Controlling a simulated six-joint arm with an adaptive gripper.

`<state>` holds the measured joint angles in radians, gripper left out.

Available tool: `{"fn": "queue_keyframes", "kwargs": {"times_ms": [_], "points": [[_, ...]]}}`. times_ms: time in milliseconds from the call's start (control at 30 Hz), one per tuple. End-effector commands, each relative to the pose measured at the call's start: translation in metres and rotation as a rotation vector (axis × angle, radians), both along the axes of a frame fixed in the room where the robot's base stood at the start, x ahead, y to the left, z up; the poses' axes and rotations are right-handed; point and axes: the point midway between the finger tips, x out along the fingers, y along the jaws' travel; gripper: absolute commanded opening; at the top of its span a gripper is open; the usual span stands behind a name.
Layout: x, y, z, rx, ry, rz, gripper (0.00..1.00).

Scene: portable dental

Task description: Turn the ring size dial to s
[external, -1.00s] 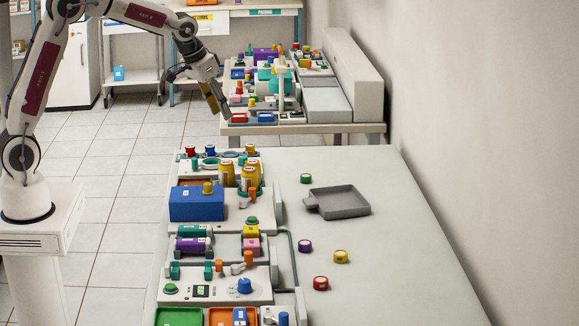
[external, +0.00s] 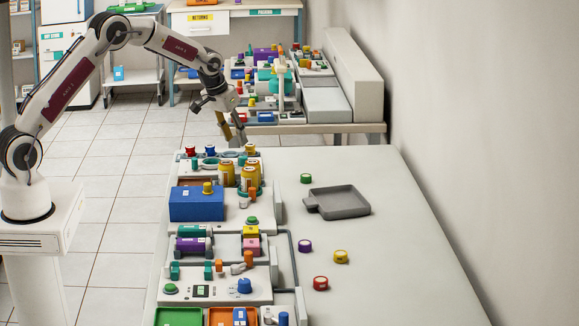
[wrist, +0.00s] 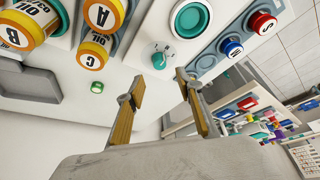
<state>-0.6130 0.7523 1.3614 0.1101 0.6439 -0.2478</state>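The dial (wrist: 160,57), a small round pale knob with teal on it and marks around it, is on a white panel in the wrist view. I cannot read its marks or tell its setting. A teal ring (wrist: 190,18) lies beside it. A red cap marked S (wrist: 262,22) and a blue cap (wrist: 231,46) stand to the right. My gripper (wrist: 159,80) is open and empty, its two fingers apart just below the dial in the picture, not visibly touching it. In the external view my gripper (external: 237,138) points down by the far end of the near table; the dial is not clear there.
Yellow cans (wrist: 104,12) stand left of the dial in the wrist view; they also show in the external view (external: 249,178). A blue box (external: 196,204) and a grey tray (external: 338,203) are on the near table.

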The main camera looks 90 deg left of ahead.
Motion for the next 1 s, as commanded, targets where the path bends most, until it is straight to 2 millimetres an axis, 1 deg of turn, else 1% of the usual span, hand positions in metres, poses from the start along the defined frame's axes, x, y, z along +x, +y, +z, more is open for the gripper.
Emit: {"fn": "queue_keyframes", "kwargs": {"times_ms": [367,567,767,1000], "points": [[0.0,0.0,-0.001,0.0,0.0,0.0,0.36],[0.002,0.002,-0.008,0.0,0.0,0.0,0.36],[0.007,0.006,-0.024,-0.001,0.001,0.0,0.36],[0.013,0.013,-0.048,-0.001,0.001,0.0,0.36]]}}
